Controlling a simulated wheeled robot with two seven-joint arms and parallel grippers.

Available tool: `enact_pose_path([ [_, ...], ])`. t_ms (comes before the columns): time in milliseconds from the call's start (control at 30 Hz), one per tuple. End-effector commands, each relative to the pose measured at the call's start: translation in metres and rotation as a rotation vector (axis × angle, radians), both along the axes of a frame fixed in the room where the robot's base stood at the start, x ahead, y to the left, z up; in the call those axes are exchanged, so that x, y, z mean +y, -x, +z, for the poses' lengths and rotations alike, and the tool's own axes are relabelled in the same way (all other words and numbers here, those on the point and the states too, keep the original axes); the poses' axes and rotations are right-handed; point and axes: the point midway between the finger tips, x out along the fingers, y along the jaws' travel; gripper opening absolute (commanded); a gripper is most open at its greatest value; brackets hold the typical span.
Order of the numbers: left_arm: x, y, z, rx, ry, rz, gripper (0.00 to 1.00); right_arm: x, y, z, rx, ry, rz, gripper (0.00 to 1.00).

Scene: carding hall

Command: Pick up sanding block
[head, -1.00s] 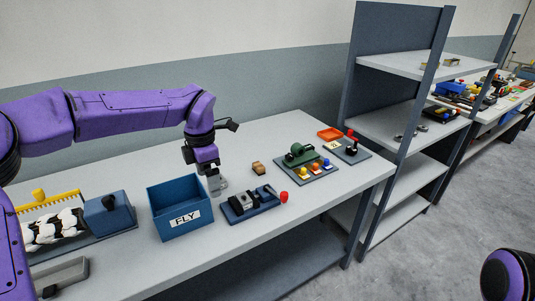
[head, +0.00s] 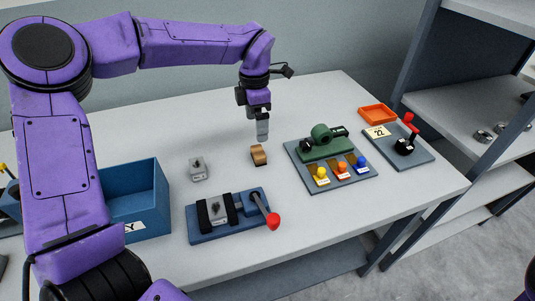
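The sanding block (head: 259,157), a small tan-brown block with a darker side, lies on the grey table in the head view. My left gripper (head: 262,136) points down just above and behind it. Its grey fingers are seen edge-on, so I cannot tell their opening or whether they touch the block. The block's front and top show clear below the fingertips. My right gripper is not in view.
A blue bin (head: 143,205) is partly behind my arm. A green device on a board (head: 322,145), an orange tray (head: 377,114) and a red-lever board (head: 420,157) stand right.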

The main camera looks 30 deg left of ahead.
Motion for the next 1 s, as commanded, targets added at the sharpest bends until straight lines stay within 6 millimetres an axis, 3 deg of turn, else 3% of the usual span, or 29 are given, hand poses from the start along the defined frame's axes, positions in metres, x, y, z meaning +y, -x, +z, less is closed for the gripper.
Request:
enact_pose_path([
  [67,0.0,0.0,-0.01,0.001,0.0,0.0,0.94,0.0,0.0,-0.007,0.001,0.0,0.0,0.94],
  [633,-0.003,0.002,-0.099,0.004,-0.001,-0.001,0.94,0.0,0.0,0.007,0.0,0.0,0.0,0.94],
  [933,-0.003,0.002,-0.11,0.0,0.0,0.001,0.94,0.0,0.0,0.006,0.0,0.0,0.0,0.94],
  [967,-0.003,0.002,-0.11,0.0,0.0,0.001,0.87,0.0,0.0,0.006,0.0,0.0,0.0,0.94],
  [1000,-0.003,0.002,-0.11,0.0,0.0,0.0,0.74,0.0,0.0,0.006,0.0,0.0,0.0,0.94],
])
